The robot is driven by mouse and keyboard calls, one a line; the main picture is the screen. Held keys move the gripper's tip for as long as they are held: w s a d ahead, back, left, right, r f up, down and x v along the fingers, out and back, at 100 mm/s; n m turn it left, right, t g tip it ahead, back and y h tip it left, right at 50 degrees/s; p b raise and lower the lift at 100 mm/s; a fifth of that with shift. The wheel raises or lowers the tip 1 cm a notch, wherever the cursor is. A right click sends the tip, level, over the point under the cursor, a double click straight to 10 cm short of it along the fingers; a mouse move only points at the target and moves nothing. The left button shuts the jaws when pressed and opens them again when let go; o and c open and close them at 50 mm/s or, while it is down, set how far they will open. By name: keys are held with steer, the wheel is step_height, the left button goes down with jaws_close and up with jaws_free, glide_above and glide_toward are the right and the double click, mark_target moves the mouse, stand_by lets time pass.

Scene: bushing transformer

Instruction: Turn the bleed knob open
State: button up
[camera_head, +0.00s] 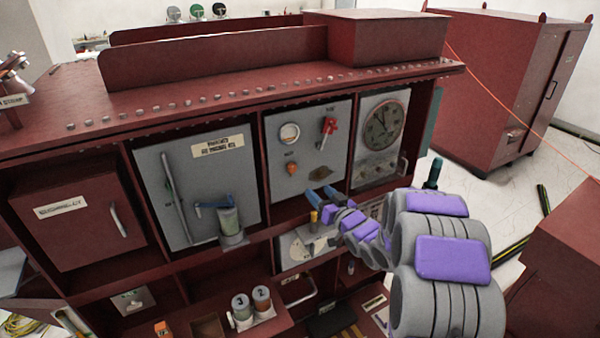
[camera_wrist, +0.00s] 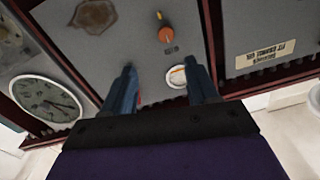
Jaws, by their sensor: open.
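An orange knob (camera_head: 290,168) is on the grey middle panel (camera_head: 308,155), below a round white gauge (camera_head: 289,133). A red handle (camera_head: 328,127) is at the panel's upper right. The labels are too small to read, so I cannot tell which is the bleed knob. My gripper (camera_head: 322,193) is in front of the panel's lower edge, right of and below the orange knob. In the wrist view my gripper (camera_wrist: 160,68) is open and empty. The orange knob (camera_wrist: 166,34) shows beyond the fingertips, apart from them, and the gauge (camera_wrist: 177,76) shows between the fingers.
A large dial (camera_head: 382,126) is on the right panel. A left panel (camera_head: 195,180) has a long handle and a grey cylinder (camera_head: 231,225). Two numbered cans (camera_head: 252,303) stand on a lower shelf. Red dividers frame the panels. A red cabinet (camera_head: 510,85) stands back right.

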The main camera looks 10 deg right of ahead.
glide_toward(293, 170)
steer(key=w+a, duration=0.2)
steer(key=w, duration=0.5)
steer(key=shift+d, duration=0.2)
steer(key=shift+w+a, duration=0.4)
steer(key=shift+a, duration=0.5)
steer(key=shift+d, duration=0.55)
steer(key=c, duration=0.5)
steer(key=shift+a+r, duration=0.1)
steer(key=shift+a, duration=0.2)
steer(key=c, duration=0.5)
steer(key=shift+c, duration=0.2)
steer(key=shift+d, duration=0.1)
